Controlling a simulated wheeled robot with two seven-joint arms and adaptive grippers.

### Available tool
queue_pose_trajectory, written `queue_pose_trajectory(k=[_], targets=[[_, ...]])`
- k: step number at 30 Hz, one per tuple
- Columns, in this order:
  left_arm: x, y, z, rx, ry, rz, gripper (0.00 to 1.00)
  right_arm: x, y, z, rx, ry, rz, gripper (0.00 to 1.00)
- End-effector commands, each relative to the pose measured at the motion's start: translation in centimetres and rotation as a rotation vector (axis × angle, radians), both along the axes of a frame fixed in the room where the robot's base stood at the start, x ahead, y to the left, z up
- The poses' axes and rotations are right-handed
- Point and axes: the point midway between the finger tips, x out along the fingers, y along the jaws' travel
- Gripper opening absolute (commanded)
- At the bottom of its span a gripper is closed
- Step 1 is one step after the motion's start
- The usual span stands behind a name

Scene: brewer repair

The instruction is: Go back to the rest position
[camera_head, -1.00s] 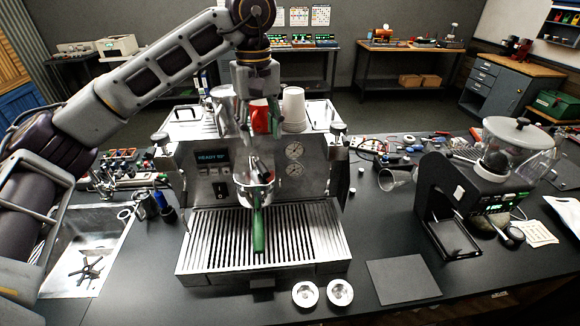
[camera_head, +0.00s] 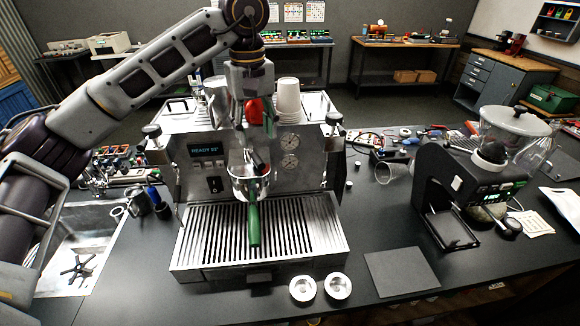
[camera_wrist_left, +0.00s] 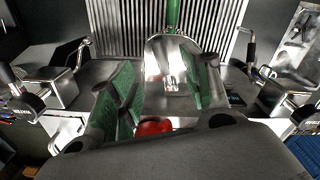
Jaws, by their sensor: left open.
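My left gripper (camera_head: 252,135) hangs over the front of the espresso machine (camera_head: 205,180), its arm coming in from the left. In the left wrist view its green-padded fingers (camera_wrist_left: 165,88) stand apart with a gap between them. They are open and hold nothing that I can see. The portafilter (camera_head: 254,222), with its green handle pointing to the front, sits at the machine's front above the drip tray (camera_head: 300,235). In the left wrist view the green handle (camera_wrist_left: 173,14) shows beyond the fingers. My right gripper is in neither view.
A black grinder (camera_head: 460,185) stands right, a sink (camera_head: 75,245) left. Two small metal baskets (camera_head: 338,286) and a dark mat (camera_head: 402,271) lie in front.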

Motion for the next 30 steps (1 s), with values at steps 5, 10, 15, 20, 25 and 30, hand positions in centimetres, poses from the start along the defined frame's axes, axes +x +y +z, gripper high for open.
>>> queue_pose_trajectory(k=[5,10,15,20,25,30], targets=[[0.0,0.0,-1.4,0.0,0.0,0.0,0.48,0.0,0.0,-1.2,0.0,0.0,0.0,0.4],[0.0,0.0,-2.5,0.0,0.0,0.0,0.48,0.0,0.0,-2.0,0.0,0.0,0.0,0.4],[0.0,0.0,-3.5,-0.001,0.001,0.0,0.48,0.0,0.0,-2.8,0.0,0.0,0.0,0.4],[0.0,0.0,-4.6,-0.001,0.001,0.0,0.48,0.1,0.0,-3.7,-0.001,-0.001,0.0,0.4],[0.0,0.0,-5.8,0.0,0.001,0.0,0.48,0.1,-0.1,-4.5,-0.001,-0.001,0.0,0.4],[0.0,0.0,-6.9,0.0,0.001,0.0,0.48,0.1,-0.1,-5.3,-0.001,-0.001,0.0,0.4]])
